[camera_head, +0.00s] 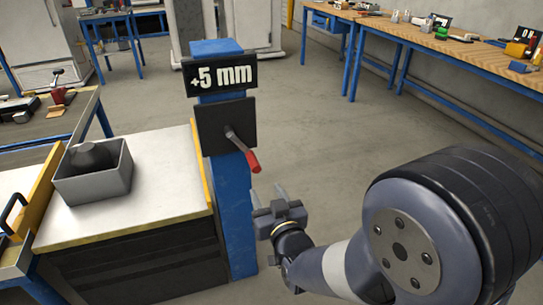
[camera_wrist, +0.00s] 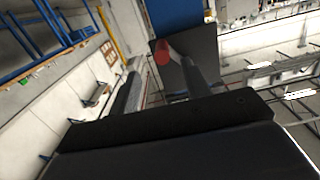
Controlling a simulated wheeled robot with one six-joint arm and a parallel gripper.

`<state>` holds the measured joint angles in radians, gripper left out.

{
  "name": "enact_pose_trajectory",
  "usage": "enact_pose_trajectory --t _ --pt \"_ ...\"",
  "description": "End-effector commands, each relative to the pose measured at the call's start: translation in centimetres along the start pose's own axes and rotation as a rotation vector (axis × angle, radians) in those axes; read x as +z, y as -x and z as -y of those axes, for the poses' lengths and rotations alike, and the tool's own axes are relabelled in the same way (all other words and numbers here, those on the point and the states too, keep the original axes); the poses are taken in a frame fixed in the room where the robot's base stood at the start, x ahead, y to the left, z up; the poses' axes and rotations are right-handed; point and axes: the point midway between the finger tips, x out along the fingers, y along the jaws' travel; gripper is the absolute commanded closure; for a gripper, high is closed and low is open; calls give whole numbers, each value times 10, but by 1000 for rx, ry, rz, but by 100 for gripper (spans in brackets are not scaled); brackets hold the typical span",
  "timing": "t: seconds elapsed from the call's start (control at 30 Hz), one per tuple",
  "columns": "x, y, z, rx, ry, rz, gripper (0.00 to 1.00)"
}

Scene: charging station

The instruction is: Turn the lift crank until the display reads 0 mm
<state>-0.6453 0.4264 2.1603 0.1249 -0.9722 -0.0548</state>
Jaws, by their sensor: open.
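The display (camera_head: 219,75) on the blue post (camera_head: 234,205) reads +5 mm. Below it, the lift crank has a dark plate (camera_head: 212,122), a short metal arm and a red handle (camera_head: 253,161) that points down to the right. My gripper (camera_head: 267,190) is below and slightly right of the handle, apart from it, with its fingers apart and nothing between them. In the wrist view the red handle (camera_wrist: 163,50) shows beyond the fingers, near the upper middle, with the dark plate (camera_wrist: 203,58) behind it.
A white-topped bench (camera_head: 140,205) with a grey bin (camera_head: 93,178) holding a dark object stands left of the post. A wooden workbench (camera_head: 400,28) with several small items is at the back right. The floor between post and workbench is clear.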

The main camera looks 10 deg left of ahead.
Motion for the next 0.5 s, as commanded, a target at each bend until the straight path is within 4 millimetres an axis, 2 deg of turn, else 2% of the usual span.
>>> enact_pose_trajectory --t 0.27,0.5 --pt "-5 -13 7 -9 -1 -50 55" --pt "-6 -53 7 -8 -1 -49 55"
